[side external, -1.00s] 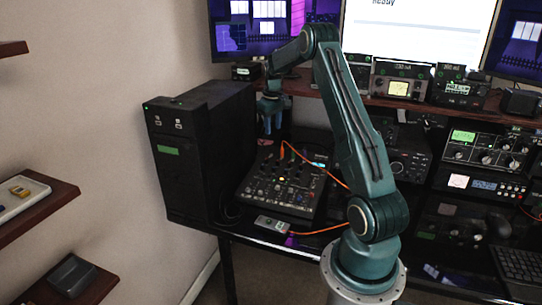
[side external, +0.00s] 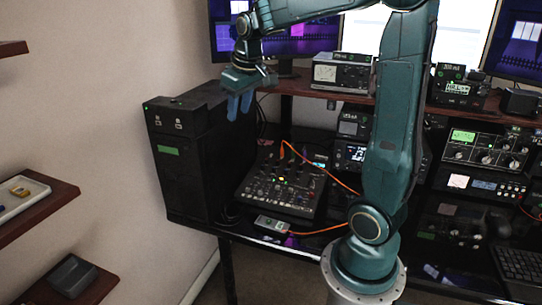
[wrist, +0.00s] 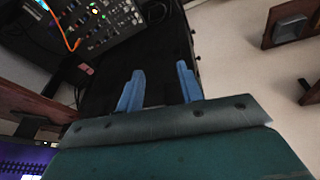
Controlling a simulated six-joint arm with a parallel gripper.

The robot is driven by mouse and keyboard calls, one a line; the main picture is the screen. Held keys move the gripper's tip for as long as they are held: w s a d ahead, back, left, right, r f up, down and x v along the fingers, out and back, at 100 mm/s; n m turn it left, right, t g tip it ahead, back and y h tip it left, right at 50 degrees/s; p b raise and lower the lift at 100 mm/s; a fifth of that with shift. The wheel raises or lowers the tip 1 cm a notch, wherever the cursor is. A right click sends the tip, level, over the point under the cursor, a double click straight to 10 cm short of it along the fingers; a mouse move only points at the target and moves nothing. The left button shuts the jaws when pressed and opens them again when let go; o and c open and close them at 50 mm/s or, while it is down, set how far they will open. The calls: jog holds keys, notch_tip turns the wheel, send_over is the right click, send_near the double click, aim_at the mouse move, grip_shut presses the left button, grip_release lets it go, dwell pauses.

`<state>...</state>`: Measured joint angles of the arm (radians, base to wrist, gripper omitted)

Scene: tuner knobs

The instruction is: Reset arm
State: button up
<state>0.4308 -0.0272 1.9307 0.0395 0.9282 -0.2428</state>
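My gripper (side external: 240,106) is raised in the side external view, beside and above the black tower case (side external: 180,160). Its blue fingers point down. In the wrist view the two blue fingers of my gripper (wrist: 160,90) are spread apart with nothing between them. The mixer with knobs (side external: 282,187) lies on the desk, below and to the right of my gripper. It also shows at the top left of the wrist view (wrist: 105,22). My gripper touches neither the mixer nor anything else that I can see.
An orange cable (side external: 320,168) runs over the mixer to a small box (side external: 272,224) at the desk's front edge. A shelf (side external: 300,88) with radio units (side external: 342,72) stands behind. Wall shelves (side external: 45,205) are at the left. Monitors (side external: 310,40) stand at the back.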

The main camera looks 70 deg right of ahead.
jog(key=s+a+f+n+t+y, duration=0.1)
jog(key=s+a+n+t, duration=0.1)
jog(key=s+a, duration=1.4)
jog(key=shift+s+a+f+n+y, duration=0.3)
jog(key=shift+s+a+f+y, duration=0.05)
jog(key=shift+s+f+y, duration=0.1)
